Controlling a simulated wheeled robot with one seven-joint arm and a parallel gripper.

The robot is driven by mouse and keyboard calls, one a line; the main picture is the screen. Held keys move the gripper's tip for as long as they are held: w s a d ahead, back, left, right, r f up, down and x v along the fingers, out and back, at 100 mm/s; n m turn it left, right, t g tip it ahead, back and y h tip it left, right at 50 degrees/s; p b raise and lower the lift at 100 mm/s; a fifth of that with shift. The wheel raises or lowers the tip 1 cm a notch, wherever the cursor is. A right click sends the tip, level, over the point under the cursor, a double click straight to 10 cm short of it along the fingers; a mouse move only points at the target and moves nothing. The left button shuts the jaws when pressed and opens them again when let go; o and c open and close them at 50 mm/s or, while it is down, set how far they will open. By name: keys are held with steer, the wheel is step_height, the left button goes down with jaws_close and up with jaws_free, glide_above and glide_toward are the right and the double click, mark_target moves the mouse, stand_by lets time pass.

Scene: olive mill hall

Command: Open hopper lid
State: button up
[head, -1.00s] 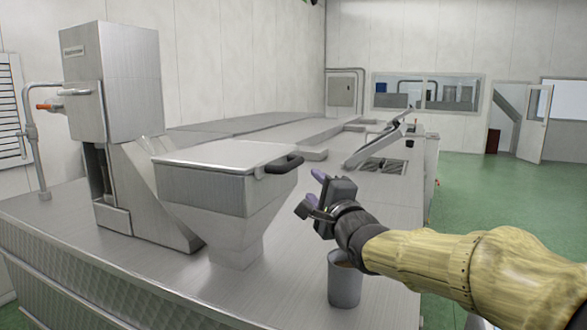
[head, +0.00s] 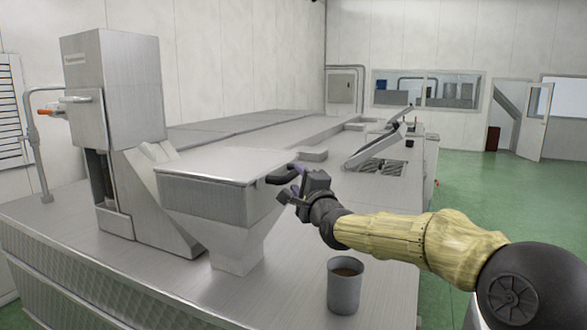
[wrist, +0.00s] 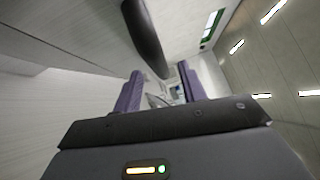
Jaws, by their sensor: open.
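The steel hopper (head: 222,205) stands on the machine deck with its flat lid (head: 222,165) lying shut on top. The lid's dark handle (head: 279,176) sticks out at its right edge. My gripper (head: 294,184) is at the handle, open, with its purple fingers close to it. In the wrist view the dark handle (wrist: 145,35) lies just beyond the fingertips of my gripper (wrist: 158,80), near the gap between them. I cannot tell whether the fingers touch the handle.
A grey cup (head: 344,288) with brown contents stands on the deck below my forearm. A tall steel housing (head: 115,90) with an orange-tipped pipe is at the left. A raised grated cover (head: 375,150) lies behind. Open green floor is at the right.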

mark_target(294, 175)
steer(key=p+x, duration=0.2)
steer(key=x, duration=0.2)
steer(key=shift+f, duration=0.1)
jaws_close()
